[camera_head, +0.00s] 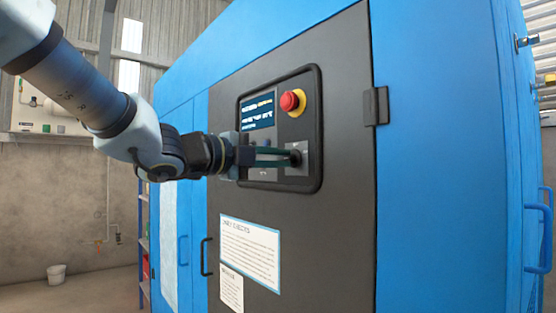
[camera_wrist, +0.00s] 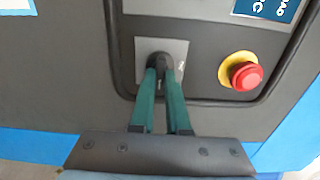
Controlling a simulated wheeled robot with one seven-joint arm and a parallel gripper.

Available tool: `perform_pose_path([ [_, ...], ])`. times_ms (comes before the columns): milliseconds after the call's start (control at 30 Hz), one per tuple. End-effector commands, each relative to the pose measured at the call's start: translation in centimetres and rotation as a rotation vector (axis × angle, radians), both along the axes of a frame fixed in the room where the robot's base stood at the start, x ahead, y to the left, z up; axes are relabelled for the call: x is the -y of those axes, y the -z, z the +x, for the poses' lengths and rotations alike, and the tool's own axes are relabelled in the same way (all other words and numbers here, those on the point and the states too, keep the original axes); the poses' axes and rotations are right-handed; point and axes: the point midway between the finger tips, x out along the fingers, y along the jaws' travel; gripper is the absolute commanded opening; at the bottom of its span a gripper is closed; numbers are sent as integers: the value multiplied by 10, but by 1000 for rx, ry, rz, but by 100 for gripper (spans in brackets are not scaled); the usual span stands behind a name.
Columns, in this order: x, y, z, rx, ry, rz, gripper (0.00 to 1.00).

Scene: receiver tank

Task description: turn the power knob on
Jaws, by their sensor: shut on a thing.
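The power knob (camera_head: 295,158) is a small black knob on a grey square plate at the lower right of the control panel. It also shows in the wrist view (camera_wrist: 160,62), at the top of the plate's middle. My gripper (camera_head: 285,157) reaches in from the left, its green fingers shut on the knob, one finger on each side. In the wrist view the fingertips (camera_wrist: 162,72) meet the knob's lower part and partly hide it. The knob's exact turn angle is hard to tell.
A red emergency stop button (camera_head: 292,102) on a yellow ring sits just above the knob. A display (camera_head: 258,111) is at the panel's upper left. A raised black frame (camera_head: 318,130) surrounds the panel. A door latch (camera_head: 376,106) juts out at the right.

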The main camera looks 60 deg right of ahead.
Motion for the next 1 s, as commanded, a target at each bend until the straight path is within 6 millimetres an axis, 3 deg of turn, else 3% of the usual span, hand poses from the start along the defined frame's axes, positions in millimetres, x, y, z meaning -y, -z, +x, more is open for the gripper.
perform_pose_path([
  [33,0,1,0,1,1,1,0],
  [67,0,1,0,1,1,1,15],
  [100,0,1,0,1,1,1,19],
  [333,0,1,0,0,1,1,44],
  [667,-6,0,2,0,-1,1,44],
  [1000,-64,0,21,2,-4,-1,44],
])
